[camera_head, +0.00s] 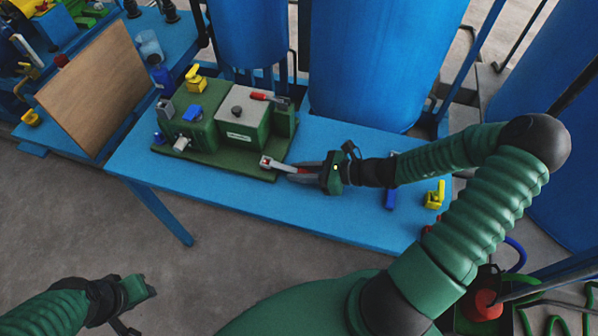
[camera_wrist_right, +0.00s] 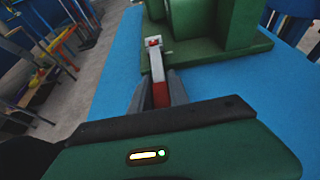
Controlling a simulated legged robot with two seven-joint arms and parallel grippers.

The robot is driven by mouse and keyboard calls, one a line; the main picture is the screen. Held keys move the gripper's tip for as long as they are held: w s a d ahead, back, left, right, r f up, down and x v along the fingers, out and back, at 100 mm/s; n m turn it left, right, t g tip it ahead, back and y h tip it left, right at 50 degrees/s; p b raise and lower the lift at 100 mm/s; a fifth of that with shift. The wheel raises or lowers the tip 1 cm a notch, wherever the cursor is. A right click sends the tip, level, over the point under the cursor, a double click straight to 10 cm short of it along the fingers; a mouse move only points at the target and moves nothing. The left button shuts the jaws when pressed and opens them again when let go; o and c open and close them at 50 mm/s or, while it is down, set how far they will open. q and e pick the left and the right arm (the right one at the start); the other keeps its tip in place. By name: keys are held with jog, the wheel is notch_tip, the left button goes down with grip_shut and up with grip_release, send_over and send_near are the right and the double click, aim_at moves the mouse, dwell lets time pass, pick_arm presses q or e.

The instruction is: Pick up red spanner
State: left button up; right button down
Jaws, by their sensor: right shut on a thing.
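The red spanner (camera_wrist_right: 160,92) has a red handle and a pale grey head. In the head view the red spanner (camera_head: 268,162) has its head at the front right edge of the green machine's base; I cannot tell whether they touch. My right gripper (camera_head: 296,172) is shut on the red handle, with a finger on each side in the right wrist view (camera_wrist_right: 157,90). My left gripper (camera_head: 138,292) hangs empty-looking over the floor at the lower left; its jaw opening is unclear.
The green machine (camera_head: 185,135) stands on the blue table (camera_head: 210,190), with another red-handled part (camera_head: 262,97) on top. Blue tanks (camera_head: 375,60) stand behind. A yellow part (camera_head: 434,195) and a blue part (camera_head: 390,196) lie to the right. A brown board (camera_head: 95,85) leans at left.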

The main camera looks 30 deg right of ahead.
notch_tip(320, 180, up, 3)
jog(key=shift+f+p, duration=0.1)
jog(key=shift+p, duration=0.5)
jog(key=s+a, duration=0.1)
jog(key=s, duration=0.1)
jog(key=s+a, duration=0.1)
jog(key=s, duration=0.1)
jog(key=s+a, duration=0.2)
jog(key=s, duration=0.1)
jog(key=shift+a+r+p, duration=0.1)
jog(key=shift+r+p, duration=0.25)
jog(key=s+a+p, duration=0.1)
jog(key=p, duration=0.2)
jog(key=s+r+p, duration=0.1)
jog(key=p, duration=0.3)
jog(key=shift+s+a+r, duration=0.1)
jog(key=shift+a+r, duration=0.2)
jog(key=shift+a, duration=0.05)
jog(key=s+a+p, duration=0.1)
jog(key=s+p, duration=0.1)
jog(key=s, duration=0.1)
jog(key=s+a+f+p, duration=0.1)
jog(key=shift+s+a+p, duration=0.25)
jog(key=shift+a+p, duration=0.05)
jog(key=shift+p, duration=0.05)
